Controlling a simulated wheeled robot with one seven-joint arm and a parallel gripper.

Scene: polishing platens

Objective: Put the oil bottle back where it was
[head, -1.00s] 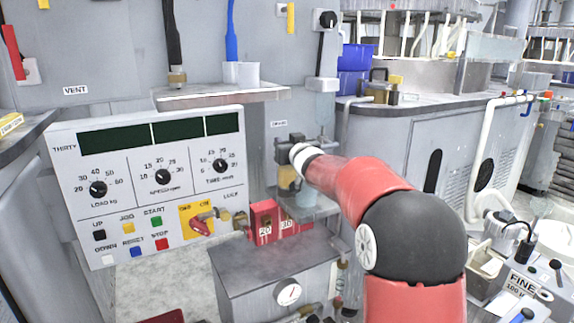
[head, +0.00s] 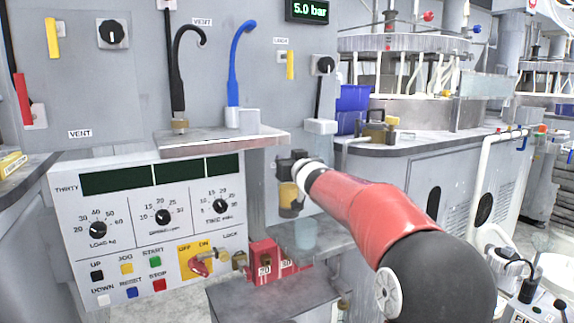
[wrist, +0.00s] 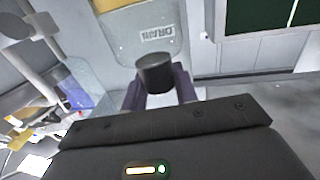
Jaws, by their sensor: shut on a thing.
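My gripper (head: 292,165) is at the grey panel right of the control box, above a small shelf (head: 325,243). It is shut on the oil bottle (head: 288,195), an amber body hanging below the dark jaws in the head view. In the wrist view the bottle shows as a dark round cap (wrist: 155,73) between the two fingers (wrist: 158,92); most of its body is hidden.
The control box (head: 150,225) stands left, under a ledge (head: 222,140) with black and blue hoses. Red blocks (head: 264,258) sit on a grey cabinet (head: 275,300) below. A worktop (head: 420,146) with blue bins (head: 353,98) lies right. A drain label (wrist: 157,33) is close in the wrist view.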

